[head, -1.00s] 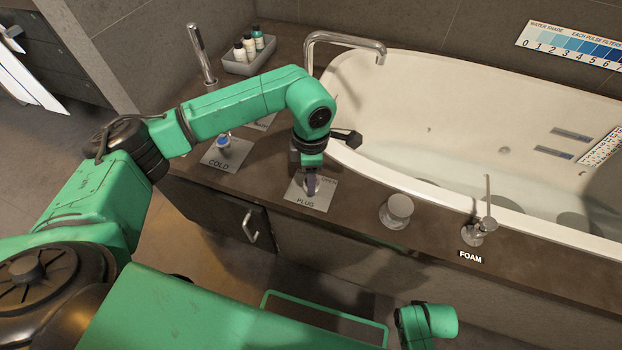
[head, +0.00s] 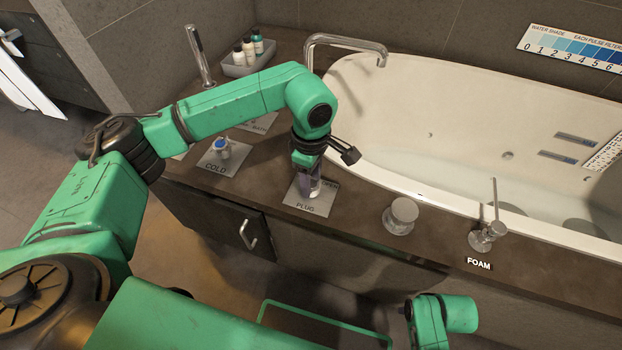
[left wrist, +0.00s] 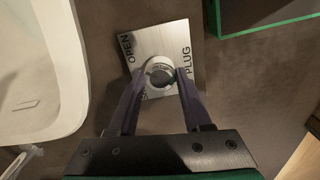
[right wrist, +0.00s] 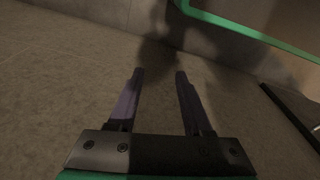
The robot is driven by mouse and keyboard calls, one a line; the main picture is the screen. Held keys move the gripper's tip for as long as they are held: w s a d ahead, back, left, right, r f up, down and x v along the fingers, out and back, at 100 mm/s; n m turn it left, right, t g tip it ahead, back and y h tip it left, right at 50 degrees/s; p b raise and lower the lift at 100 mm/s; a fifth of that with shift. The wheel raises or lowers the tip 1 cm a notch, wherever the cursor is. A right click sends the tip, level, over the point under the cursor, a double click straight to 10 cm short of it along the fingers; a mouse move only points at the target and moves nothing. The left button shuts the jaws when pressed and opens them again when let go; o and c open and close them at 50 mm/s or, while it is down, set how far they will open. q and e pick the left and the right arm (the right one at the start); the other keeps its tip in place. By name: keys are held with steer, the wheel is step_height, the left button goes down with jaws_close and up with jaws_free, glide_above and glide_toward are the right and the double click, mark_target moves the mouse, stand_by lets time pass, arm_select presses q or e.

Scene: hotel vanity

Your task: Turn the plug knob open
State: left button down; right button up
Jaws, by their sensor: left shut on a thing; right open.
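The plug knob (left wrist: 159,73) is a small round metal knob on a square metal plate (head: 305,209) marked PLUG and OPEN, set in the dark tub deck. The plate also shows in the left wrist view (left wrist: 174,38). My left gripper (head: 309,188) reaches down over the plate. In the left wrist view its two fingers (left wrist: 160,75) are shut on the knob, one on each side. In the head view the fingers hide most of the knob. My right gripper (right wrist: 159,74) is open and empty above the floor.
The white tub (head: 440,150) lies behind the deck. A COLD knob (head: 222,149) stands to the left, a round metal knob (head: 401,215) and the FOAM lever (head: 488,232) to the right. A curved spout (head: 345,42) and a tray of bottles (head: 248,66) stand behind.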

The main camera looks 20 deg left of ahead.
mark_target(312, 184)
arm_select(q)
steer(key=shift+c, duration=1.7)
jaws_free()
step_height(312, 184, up, 15)
steer(key=p, duration=0.2)
steer(key=shift+f, duration=0.2)
arm_select(e)
steer(key=f, duration=0.1)
steer(key=s+f, duration=0.1)
steer(key=f, duration=0.1)
steer(key=d+f, duration=0.1)
steer(key=shift+s+d+f, duration=0.1)
steer(key=shift+s+f, duration=0.2)
steer(key=shift+s, duration=0.1)
